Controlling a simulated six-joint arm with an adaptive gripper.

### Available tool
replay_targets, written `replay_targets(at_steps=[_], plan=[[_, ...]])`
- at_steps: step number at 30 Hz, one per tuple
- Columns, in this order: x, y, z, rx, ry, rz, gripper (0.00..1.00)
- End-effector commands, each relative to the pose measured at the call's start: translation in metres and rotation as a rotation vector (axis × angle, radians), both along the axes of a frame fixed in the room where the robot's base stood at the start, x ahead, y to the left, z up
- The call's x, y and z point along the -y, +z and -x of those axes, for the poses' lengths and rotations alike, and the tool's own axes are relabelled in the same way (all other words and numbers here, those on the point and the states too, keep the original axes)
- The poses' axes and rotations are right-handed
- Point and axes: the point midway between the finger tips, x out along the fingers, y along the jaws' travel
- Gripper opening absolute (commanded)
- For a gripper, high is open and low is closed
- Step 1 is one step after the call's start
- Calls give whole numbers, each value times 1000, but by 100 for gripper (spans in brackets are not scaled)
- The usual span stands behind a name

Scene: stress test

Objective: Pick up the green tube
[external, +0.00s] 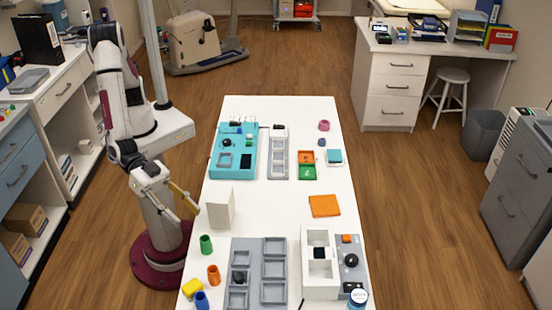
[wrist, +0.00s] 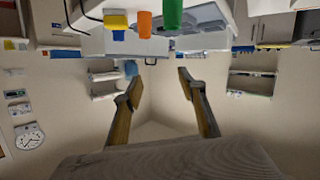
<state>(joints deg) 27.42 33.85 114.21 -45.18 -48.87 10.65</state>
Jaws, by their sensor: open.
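The green tube (external: 206,244) stands upright near the left edge of the white table, in front of a pale upright block (external: 220,208). It also shows at the top of the wrist view (wrist: 173,14), which appears upside down. My gripper (external: 188,213) is left of the table edge, close to the green tube but apart from it. In the wrist view its two tan fingers (wrist: 159,80) are spread wide with nothing between them. The green tube is beyond the fingertips in that view.
An orange tube (external: 214,275), a yellow piece (external: 192,287) and a blue tube (external: 201,300) stand near the green tube. A grey tray (external: 258,270) lies to their right. The table's middle is mostly clear around an orange square (external: 324,206).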

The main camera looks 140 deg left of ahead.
Motion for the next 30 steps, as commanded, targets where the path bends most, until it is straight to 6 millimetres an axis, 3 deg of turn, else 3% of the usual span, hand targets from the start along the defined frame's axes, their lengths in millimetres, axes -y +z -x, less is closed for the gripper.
replay_targets(at_steps=[8, 18, 30], plan=[[4, -42, -3, 69, 88, -78, 41], [5, -88, 10, 162, 193, -201, 41], [4, -108, 25, 219, 248, -278, 41]])
